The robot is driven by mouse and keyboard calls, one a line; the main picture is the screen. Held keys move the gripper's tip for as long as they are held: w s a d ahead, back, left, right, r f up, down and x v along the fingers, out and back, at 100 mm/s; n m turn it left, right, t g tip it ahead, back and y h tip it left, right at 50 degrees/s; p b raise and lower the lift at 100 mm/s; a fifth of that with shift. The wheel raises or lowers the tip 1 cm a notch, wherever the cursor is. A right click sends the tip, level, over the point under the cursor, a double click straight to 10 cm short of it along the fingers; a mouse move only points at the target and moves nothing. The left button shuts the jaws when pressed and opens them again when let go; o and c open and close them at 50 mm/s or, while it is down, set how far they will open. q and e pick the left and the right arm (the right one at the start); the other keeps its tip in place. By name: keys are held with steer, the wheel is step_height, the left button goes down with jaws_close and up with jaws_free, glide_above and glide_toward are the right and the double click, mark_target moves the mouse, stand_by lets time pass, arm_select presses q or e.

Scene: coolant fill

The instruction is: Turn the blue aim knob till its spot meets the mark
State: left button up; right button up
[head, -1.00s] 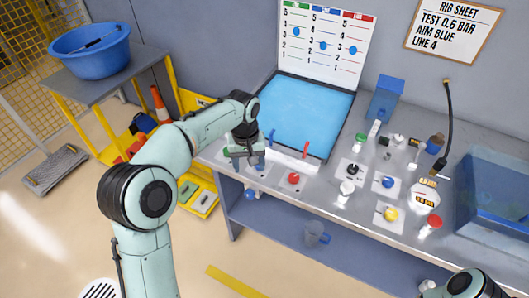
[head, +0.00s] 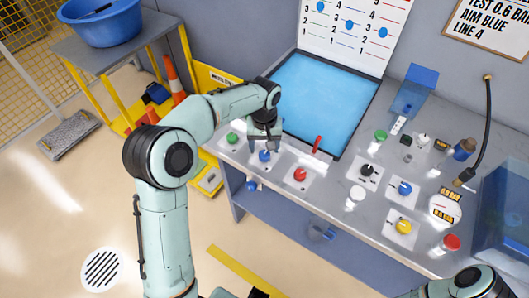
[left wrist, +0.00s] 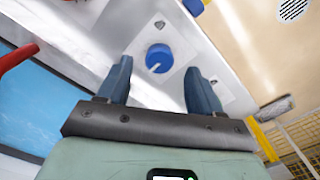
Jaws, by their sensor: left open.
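The blue knob (head: 264,156) sits on a white plate at the bench's front edge, between a green knob (head: 232,138) and a red knob (head: 300,175). In the left wrist view the blue knob (left wrist: 158,58) shows a white pointer line toward its lower edge. My left gripper (head: 264,147) is open over this knob, fingers pointing down. In the left wrist view its fingers (left wrist: 158,66) lie on either side of the knob in the picture; I cannot tell whether they touch it. My right gripper is out of view.
A red lever (head: 317,144) stands behind the red knob, close to the blue screen (head: 325,98). Farther right on the bench are another blue knob (head: 404,188), a yellow knob (head: 403,226) and a black knob (head: 369,170). A blue basin (head: 95,22) stands back left.

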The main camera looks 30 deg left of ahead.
mark_target(264, 154)
arm_select(q)
steer(key=shift+f, duration=1.75)
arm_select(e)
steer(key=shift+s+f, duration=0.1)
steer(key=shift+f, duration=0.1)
arm_select(q)
steer(key=c, duration=1.1)
steer(key=shift+o, duration=0.2)
